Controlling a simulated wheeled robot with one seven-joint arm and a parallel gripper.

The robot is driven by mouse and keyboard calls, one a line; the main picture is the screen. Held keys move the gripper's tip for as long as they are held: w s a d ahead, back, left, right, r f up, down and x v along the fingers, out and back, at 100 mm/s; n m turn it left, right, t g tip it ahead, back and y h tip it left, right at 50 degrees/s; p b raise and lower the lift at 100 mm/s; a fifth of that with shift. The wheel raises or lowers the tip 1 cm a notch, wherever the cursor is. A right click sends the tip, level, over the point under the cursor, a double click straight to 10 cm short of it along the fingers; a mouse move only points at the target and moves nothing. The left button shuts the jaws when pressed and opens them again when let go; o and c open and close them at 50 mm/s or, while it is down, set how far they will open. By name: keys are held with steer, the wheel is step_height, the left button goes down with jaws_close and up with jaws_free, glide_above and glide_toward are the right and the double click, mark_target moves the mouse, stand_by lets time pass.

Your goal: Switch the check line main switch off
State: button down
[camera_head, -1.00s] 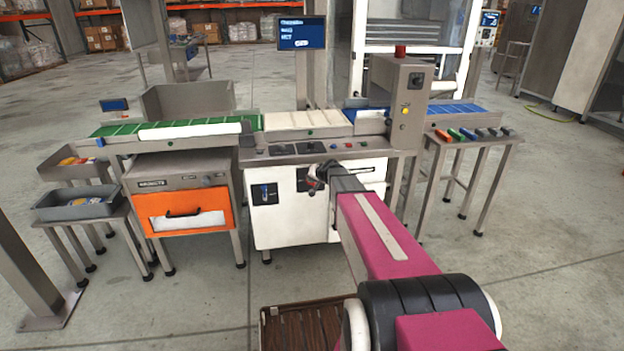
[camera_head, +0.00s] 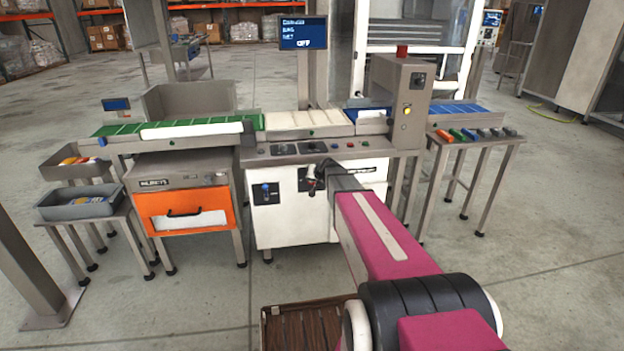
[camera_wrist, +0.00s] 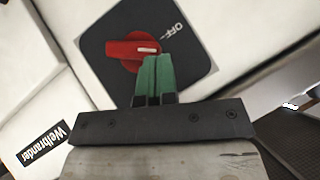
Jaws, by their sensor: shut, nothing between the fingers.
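The main switch is a red rotary knob (camera_wrist: 125,49) on a dark plate (camera_wrist: 185,62) in the wrist view. A white line on the knob points right; the OFF mark is at the plate's upper right, so the line is not aimed straight at it. My gripper (camera_wrist: 155,60) has its green fingers shut and empty, with tips at the right end of the knob, overlapping its lower edge. I cannot tell whether they touch it. In the head view my gripper (camera_head: 314,174) is at the white cabinet front (camera_head: 280,228), largely hiding the switch.
The control ledge (camera_head: 280,151) with small buttons overhangs the cabinet just above my gripper. Another dark switch plate (camera_head: 265,193) is to the left. An orange drawer (camera_head: 165,212) is further left, and a side table (camera_head: 480,142) stands right. Floor in front is partly clear.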

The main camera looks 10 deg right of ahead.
steer(key=shift+a+f+n+h, duration=0.1)
steer(key=shift+a+n+h, duration=0.2)
steer(key=shift+h, duration=0.1)
stand_by(0.8)
steer(key=shift+a+f, duration=0.4)
steer(key=shift+a, duration=0.25)
stand_by(2.0)
steer(key=s+r, duration=0.7)
steer(key=r, duration=0.4)
steer(key=shift+d, duration=0.25)
steer(key=s+f+g+h, duration=0.1)
steer(key=s+f+g, duration=0.3)
steer(key=s, duration=1)
steer(key=s+f+n+g+h, duration=0.1)
steer(key=s+f+g+h, duration=0.1)
steer(key=s+f+g, duration=0.3)
steer(key=s+f, duration=0.4)
steer(key=s, duration=0.6)
steer(key=shift+s+d+n, duration=0.15)
steer(key=shift+d+n, duration=0.1)
steer(key=shift+n, duration=0.05)
